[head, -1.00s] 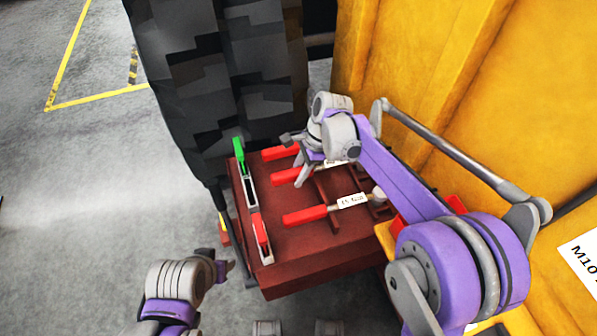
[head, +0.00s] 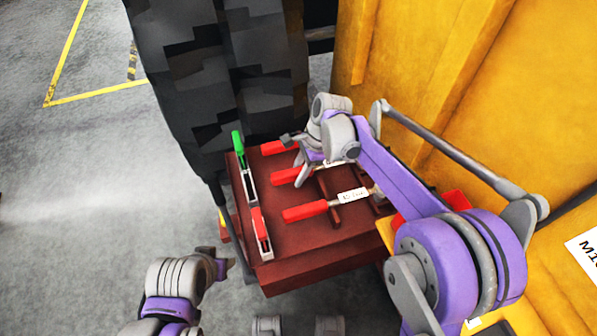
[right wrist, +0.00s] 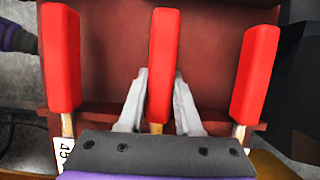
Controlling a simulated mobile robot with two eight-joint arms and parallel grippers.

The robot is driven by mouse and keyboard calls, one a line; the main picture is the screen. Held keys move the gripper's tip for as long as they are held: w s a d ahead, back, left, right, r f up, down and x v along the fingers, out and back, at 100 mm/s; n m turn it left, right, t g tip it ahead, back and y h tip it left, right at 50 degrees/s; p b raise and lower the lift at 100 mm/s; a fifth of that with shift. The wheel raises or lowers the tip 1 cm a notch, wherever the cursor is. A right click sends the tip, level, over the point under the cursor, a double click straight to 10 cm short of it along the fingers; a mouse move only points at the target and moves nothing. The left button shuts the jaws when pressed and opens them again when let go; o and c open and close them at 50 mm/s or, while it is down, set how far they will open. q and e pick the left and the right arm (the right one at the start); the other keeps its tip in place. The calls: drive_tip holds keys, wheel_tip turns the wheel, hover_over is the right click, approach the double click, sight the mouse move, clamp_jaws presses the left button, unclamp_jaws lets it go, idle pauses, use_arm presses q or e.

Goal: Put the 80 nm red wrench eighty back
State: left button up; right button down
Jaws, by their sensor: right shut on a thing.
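Three red-handled wrenches lie side by side on a dark red bench top (head: 285,235). My right gripper (head: 300,172) is at the middle wrench (head: 285,177); its fingers (right wrist: 158,95) are shut on either side of that wrench's red handle (right wrist: 162,55). The near wrench (head: 305,212) has a white label and shows at the left in the right wrist view (right wrist: 62,60). The far wrench (head: 279,147) shows at the right there (right wrist: 255,70). The middle wrench's label is mostly hidden by my gripper and no number is legible. My left arm is at the lower left; its jaw state is unclear.
A green-handled tool (head: 238,152) and a red-handled tool (head: 260,232) lie along the bench's left edge. A dark tyre-like block (head: 220,70) stands behind. A yellow wall (head: 460,70) rises close on the right. The grey floor (head: 70,200) at left is open.

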drive_tip(key=shift+f, duration=0.15)
idle(0.8)
drive_tip(key=c, duration=0.5)
unclamp_jaws()
drive_tip(key=p+v, duration=0.1)
drive_tip(key=v, duration=1)
drive_tip(key=shift+a, duration=0.1)
wheel_tip(320, 180, up, 7)
drive_tip(key=p, duration=0.5)
drive_tip(key=shift+f, duration=0.15)
